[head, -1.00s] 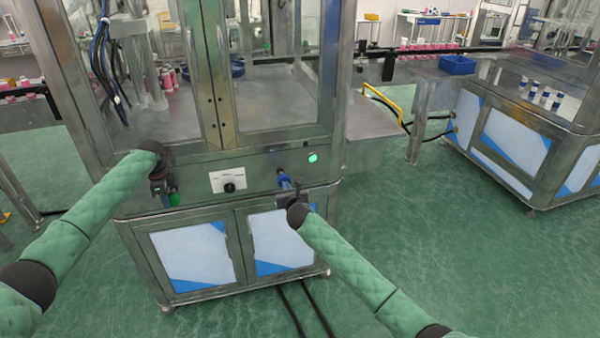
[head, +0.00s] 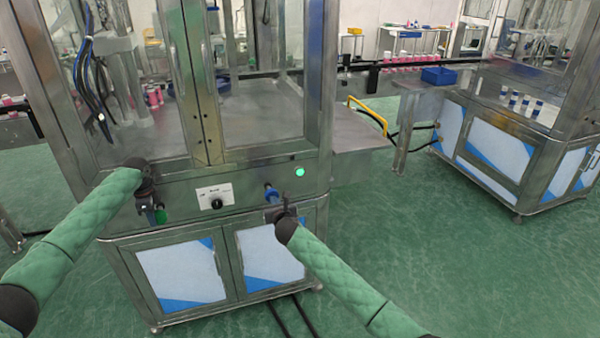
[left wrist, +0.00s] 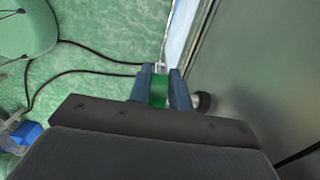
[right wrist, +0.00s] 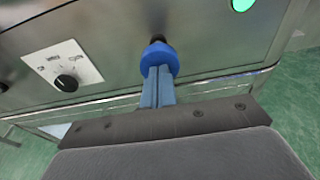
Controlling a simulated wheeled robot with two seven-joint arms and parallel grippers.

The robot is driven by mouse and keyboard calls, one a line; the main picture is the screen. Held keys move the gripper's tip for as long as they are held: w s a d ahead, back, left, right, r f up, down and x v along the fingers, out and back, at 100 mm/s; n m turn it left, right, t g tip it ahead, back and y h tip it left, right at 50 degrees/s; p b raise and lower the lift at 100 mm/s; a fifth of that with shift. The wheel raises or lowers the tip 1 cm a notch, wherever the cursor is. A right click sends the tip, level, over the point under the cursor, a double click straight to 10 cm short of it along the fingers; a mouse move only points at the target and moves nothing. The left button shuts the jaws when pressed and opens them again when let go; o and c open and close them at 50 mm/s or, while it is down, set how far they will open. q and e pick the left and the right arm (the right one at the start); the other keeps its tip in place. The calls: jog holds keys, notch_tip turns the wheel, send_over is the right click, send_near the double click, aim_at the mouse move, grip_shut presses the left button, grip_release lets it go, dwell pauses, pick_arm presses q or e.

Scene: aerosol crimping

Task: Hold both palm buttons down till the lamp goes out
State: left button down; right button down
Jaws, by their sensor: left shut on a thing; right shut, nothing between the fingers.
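The green palm button (head: 160,216) is on the left of the machine's front panel. My left gripper (head: 150,212) is shut on it; the left wrist view shows its green cap (left wrist: 159,91) between the fingers (left wrist: 160,88). The blue palm button (head: 270,193) is on the right of the panel, on a dark stem. My right gripper (head: 281,208) is shut and empty, and its fingertips (right wrist: 158,75) are at the blue cap's near face (right wrist: 160,58). I cannot tell how far either button is pressed. The round lamp (head: 299,171) glows green.
A selector knob (head: 216,203) on a white plate sits between the buttons. Cabinet doors (head: 268,255) are below the panel. A metal side shelf (head: 355,135) and yellow handle (head: 367,113) stick out at right. Green floor (head: 430,260) is clear at right.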

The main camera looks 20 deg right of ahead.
pick_arm(q)
jog(key=shift+w+r, duration=0.25)
jog(key=shift+r, duration=0.25)
pick_arm(e)
jog(key=shift+w+d+r, duration=0.1)
jog(key=shift+w+r, duration=0.05)
jog(key=shift+r, duration=0.45)
pick_arm(q)
jog(key=c, duration=2.1)
grip_release()
jog(key=shift+w+f, duration=0.15)
jog(key=shift+f, duration=0.05)
jog(key=shift+a, duration=0.1)
jog(key=shift+c, duration=0.4)
pick_arm(e)
jog(key=shift+s+f, duration=0.25)
jog(key=shift+s, duration=1)
jog(key=shift+s+f, duration=0.2)
jog(key=shift+s, duration=1.05)
